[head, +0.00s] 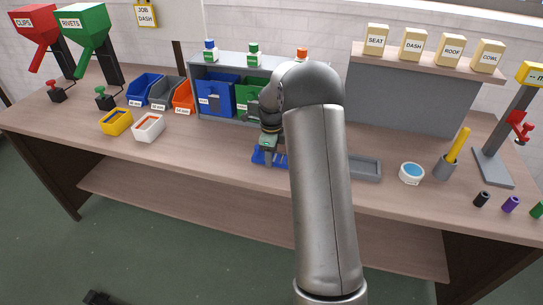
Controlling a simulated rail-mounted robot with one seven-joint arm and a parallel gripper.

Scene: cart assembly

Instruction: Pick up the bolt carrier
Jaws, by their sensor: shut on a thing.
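My gripper (267,150) points down over the middle of the workbench, at the left side of my arm. It is shut on a small blue carrier (259,159), which I take to be the bolt carrier. Only the carrier's left and front parts show beside and below the fingers; my arm hides its right side. I cannot tell whether the carrier touches the bench top or is slightly above it.
Blue and green bins (213,97) stand in a grey rack behind my gripper. Small yellow (116,122) and white (149,127) trays sit left. A grey tray (365,168), blue-topped bowl (411,173) and grey cup (446,167) are right. The front bench left of my gripper is clear.

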